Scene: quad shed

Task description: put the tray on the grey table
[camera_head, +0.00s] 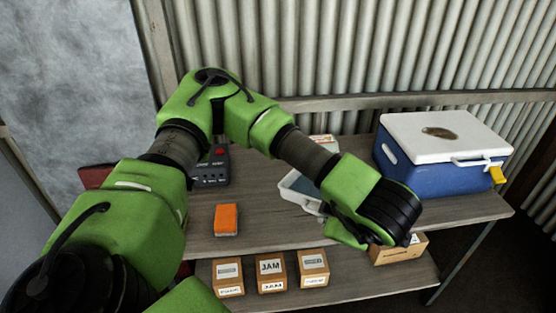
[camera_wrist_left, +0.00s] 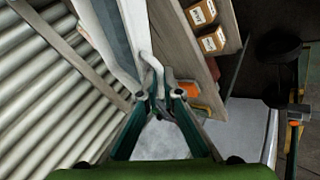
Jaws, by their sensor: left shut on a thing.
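The tray (camera_head: 297,190) is pale blue-grey with a white rim and handle, and shows in the head view behind my left forearm, over the grey wooden table (camera_head: 265,195). The arm hides much of it. My left gripper (camera_head: 336,222) is at its near right side. In the left wrist view the tray (camera_wrist_left: 112,30) runs up from the fingers, and my left gripper (camera_wrist_left: 160,98) is shut on its white handle. Whether the tray touches the tabletop is not clear. My right gripper is not in view.
A blue cooler with a white lid (camera_head: 445,135) stands at the right end. An orange block (camera_head: 226,219) and a dark device with a red button (camera_head: 213,166) are to the left. Several cardboard boxes (camera_head: 271,271) sit on the lower shelf. A corrugated wall (camera_head: 330,45) is behind.

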